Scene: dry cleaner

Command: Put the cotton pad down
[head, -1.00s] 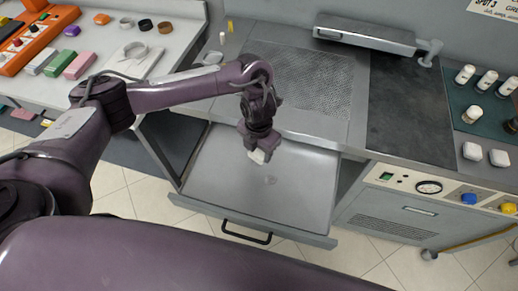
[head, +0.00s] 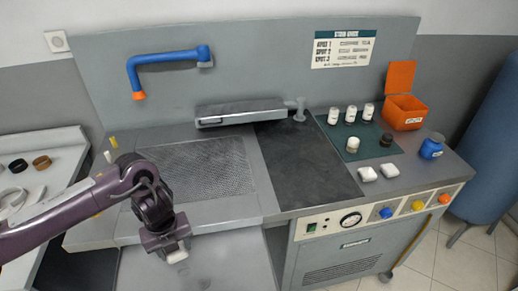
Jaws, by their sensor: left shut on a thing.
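My left gripper (head: 174,246) is shut on a small white cotton pad (head: 178,257), which shows just below the fingertips. The gripper points down above the pulled-out metal drawer (head: 222,262) under the workbench's front edge. Two more white cotton pads, one on the left (head: 367,174) and one on the right (head: 389,170), lie side by side on the bench, in front of the green mat (head: 370,147). My right gripper is out of view.
A perforated plate (head: 205,168) and a bare dark panel (head: 305,165) fill the bench's left and middle. Several white-capped bottles stand on the green mat. A blue pipe (head: 165,57) hangs on the back panel.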

